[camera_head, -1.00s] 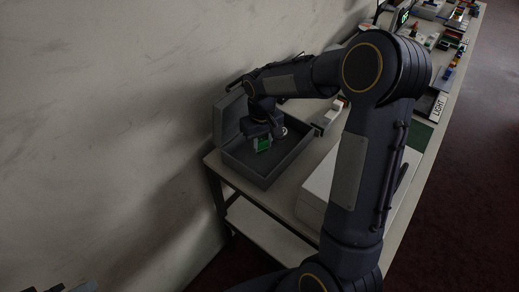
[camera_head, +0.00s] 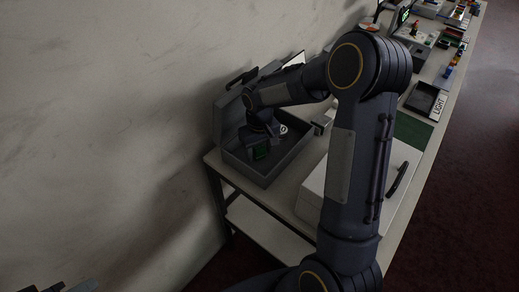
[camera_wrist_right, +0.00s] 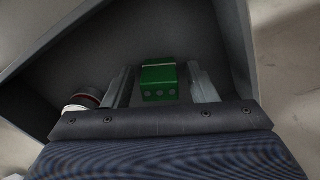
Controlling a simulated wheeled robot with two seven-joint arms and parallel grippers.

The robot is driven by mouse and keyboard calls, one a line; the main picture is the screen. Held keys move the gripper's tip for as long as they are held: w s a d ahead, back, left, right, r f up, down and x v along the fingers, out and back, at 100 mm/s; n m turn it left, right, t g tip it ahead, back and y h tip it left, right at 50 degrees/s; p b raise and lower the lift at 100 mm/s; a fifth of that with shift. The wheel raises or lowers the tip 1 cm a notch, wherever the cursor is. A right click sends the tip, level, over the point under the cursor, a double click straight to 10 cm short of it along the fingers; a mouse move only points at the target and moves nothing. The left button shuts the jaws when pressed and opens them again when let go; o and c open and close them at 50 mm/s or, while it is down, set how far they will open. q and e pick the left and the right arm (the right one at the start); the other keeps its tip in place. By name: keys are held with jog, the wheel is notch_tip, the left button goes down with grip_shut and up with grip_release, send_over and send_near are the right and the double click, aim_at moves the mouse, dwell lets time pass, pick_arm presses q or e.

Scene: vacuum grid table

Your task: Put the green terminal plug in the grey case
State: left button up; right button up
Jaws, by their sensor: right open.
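The grey case (camera_head: 238,171) stands open at the near left end of the table, its lid up against the wall. My right gripper (camera_head: 262,148) is down inside the case. The green terminal plug (camera_head: 261,153) is in the case, low between the gripper's fingers. In the right wrist view, the plug (camera_wrist_right: 159,82) lies between the two spread fingers of my right gripper (camera_wrist_right: 160,72), with a gap on each side. The case's dark inside (camera_wrist_right: 190,30) surrounds it.
A round white and dark red object (camera_wrist_right: 80,102) is beside the left finger in the wrist view. A white box with a dark handle (camera_head: 398,180) stands right of the case. Several devices and small parts line the table farther back. The wall is close on the left.

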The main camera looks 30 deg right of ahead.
aim_at(259, 147)
jog(key=shift+r, duration=0.15)
jog(key=shift+r, duration=0.25)
notch_tip(259, 147, up, 11)
jog(key=s+r+t+y, duration=0.1)
jog(key=s+r+t, duration=0.1)
jog(key=s+r, duration=0.35)
jog(key=s+a+f+m+t+y, duration=0.1)
jog(key=s+a, duration=0.2)
jog(key=s, duration=0.6)
jog(key=s+a+f+t+y, duration=0.1)
jog(key=s+a+f+t, duration=0.1)
jog(key=s, duration=0.7)
jog(key=shift+s+a+m+t+y, duration=0.15)
jog(key=shift+a+m+t+y, duration=0.2)
jog(key=shift+a, duration=0.5)
jog(key=shift+r, duration=0.1)
jog(key=shift+c, duration=0.3)
